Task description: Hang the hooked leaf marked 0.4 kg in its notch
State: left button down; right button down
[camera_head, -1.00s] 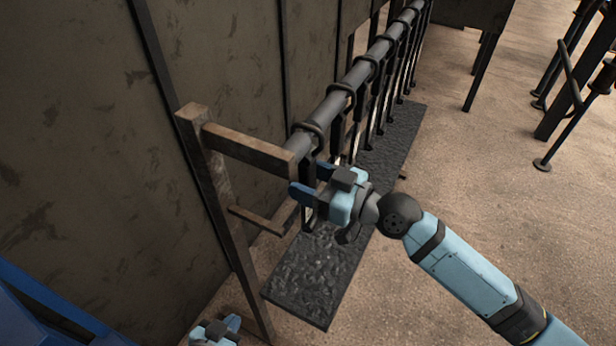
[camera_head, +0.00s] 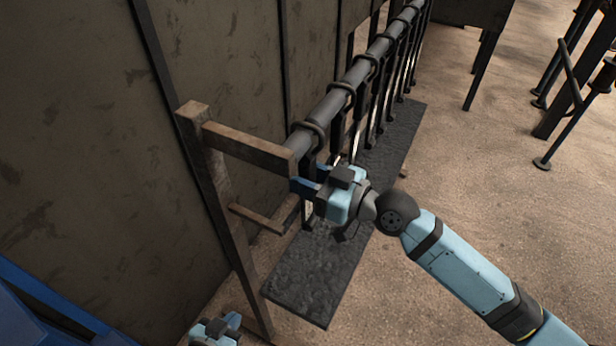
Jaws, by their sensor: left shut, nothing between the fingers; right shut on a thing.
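Several dark hooked leaves hang in a row from a round grey bar (camera_head: 322,114) by curved hooks. My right gripper (camera_head: 312,180) is at the near end of the bar, its blue fingers shut on the nearest hooked leaf (camera_head: 307,155). The gripper hides much of this leaf, and its lower end shows below the fingers. I cannot read any weight marking, nor tell whether its hook sits in a notch. My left gripper (camera_head: 222,324) is low at the bottom edge, shut and empty, away from the rack.
A rusty post (camera_head: 221,200) and crossbar (camera_head: 248,149) hold the bar's near end. A dark textured slab (camera_head: 318,280) lies below the leaves. A tall stained panel (camera_head: 90,130) stands at the left. Open floor (camera_head: 480,190) lies to the right.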

aim_at(313, 165)
jog(key=shift+r, duration=0.1)
jog(key=shift+r+p, duration=0.65)
jog(key=shift+r, duration=0.15)
jog(key=shift+r+p, duration=0.4)
jog(key=shift+r, duration=0.2)
jog(key=shift+d, duration=0.1)
jog(key=shift+s+d+r, duration=0.1)
jog(key=shift+d+r, duration=0.05)
jog(key=shift+d, duration=0.05)
jog(key=shift+r, duration=0.4)
